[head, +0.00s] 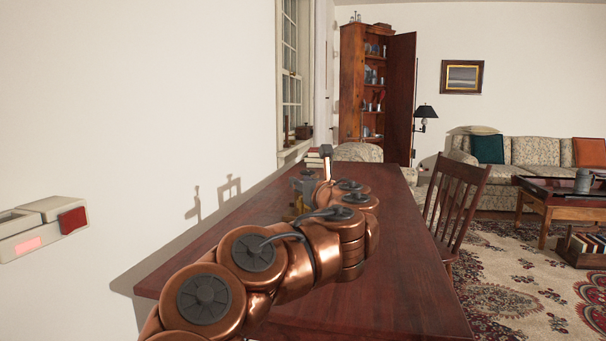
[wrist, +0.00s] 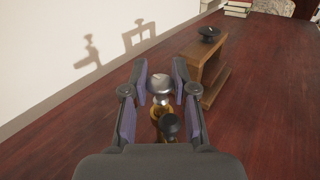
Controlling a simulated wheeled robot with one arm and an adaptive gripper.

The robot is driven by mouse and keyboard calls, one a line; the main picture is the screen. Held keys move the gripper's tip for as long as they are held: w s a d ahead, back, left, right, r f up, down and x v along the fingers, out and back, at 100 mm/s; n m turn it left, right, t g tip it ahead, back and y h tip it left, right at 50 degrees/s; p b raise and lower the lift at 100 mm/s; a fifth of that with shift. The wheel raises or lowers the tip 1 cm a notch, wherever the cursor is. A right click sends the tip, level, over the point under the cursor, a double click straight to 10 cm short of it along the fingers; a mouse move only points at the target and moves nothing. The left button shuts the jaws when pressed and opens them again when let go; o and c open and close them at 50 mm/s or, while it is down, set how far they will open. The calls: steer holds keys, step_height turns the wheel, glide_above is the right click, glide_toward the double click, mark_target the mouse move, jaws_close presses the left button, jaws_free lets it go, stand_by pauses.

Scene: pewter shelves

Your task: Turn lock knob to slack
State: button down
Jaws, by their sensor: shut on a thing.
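A brass fitting (wrist: 158,112) stands on the dark red table, with a rounded silver knob (wrist: 160,84) on top and a black knob (wrist: 169,125) on its near side. I cannot tell from any marking which is the lock knob. My gripper (wrist: 161,80) is shut on the silver knob, a finger on each side of it in the wrist view. In the head view my gripper (head: 304,183) is small and partly covered by my arm, and the fitting is mostly hidden.
A wooden stand (wrist: 208,72) with a black knob (wrist: 209,33) on top is just right of my gripper. Stacked books (head: 314,158) lie at the table's far end. The white wall runs along the left. A wooden chair (head: 457,195) is at the right; the table's right side is clear.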

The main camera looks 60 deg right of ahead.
steer(key=shift+r+n+t+y+p, duration=0.25)
steer(key=shift+n+t+y+p, duration=0.3)
steer(key=shift+y+p, duration=0.3)
steer(key=shift+n+y, duration=0.25)
steer(key=c, duration=0.9)
jaws_free()
steer(key=shift+f, duration=0.15)
steer(key=shift+s+a, duration=0.1)
steer(key=v, duration=1.1)
steer(key=shift+s, duration=0.4)
steer(key=shift+a, duration=0.1)
